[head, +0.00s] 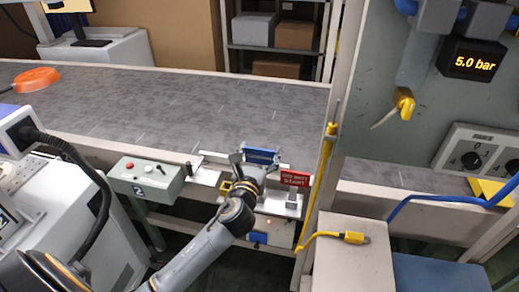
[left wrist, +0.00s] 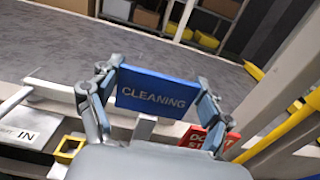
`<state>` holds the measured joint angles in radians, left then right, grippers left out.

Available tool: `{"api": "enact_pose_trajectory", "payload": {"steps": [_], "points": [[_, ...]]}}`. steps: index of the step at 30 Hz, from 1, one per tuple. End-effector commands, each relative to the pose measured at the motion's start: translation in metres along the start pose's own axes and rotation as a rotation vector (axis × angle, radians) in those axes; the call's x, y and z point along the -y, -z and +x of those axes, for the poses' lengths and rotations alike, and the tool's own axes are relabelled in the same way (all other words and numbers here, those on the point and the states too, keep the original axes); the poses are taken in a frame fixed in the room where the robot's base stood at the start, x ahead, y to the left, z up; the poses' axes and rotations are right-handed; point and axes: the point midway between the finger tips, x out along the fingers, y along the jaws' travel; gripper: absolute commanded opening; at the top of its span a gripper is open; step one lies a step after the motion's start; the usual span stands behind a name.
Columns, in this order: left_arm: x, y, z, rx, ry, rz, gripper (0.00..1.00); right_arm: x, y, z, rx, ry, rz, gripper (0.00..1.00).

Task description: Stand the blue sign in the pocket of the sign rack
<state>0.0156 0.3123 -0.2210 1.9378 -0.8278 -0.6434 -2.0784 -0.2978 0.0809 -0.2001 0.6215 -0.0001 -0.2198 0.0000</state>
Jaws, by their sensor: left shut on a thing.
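The blue sign (head: 261,155), lettered CLEANING, is in my left gripper (head: 258,162). In the left wrist view the sign (left wrist: 157,92) spans between the two fingers (left wrist: 160,86), which are shut on its left and right edges. The sign is upright, slightly tilted in that view, at the near edge of the conveyor. A red DO NOT START sign (head: 295,179) stands on a small grey block to its right, and it also shows partly behind a finger in the left wrist view (left wrist: 194,137). The rack's pocket cannot be made out clearly; a pale upright piece (left wrist: 145,127) shows below the sign. My right gripper is out of view.
The grey conveyor (head: 150,100) lies behind. A control box marked 2 (head: 146,180) stands at left. A yellow-hosed post (head: 326,165) rises close on the right. A yellow frame (left wrist: 67,149) is near the left finger.

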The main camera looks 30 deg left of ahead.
Motion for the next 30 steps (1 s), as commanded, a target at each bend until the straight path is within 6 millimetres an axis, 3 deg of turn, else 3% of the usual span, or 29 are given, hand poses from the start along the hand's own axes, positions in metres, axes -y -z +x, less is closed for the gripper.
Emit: {"api": "enact_pose_trajectory", "payload": {"steps": [9, 30], "points": [[0.000, 0.018, 0.000, 0.000, 0.000, 0.001, 0.28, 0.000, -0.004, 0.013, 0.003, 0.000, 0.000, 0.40], [0.000, 0.017, 0.000, 0.000, 0.000, 0.001, 0.28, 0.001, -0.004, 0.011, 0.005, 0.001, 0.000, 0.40]]}}
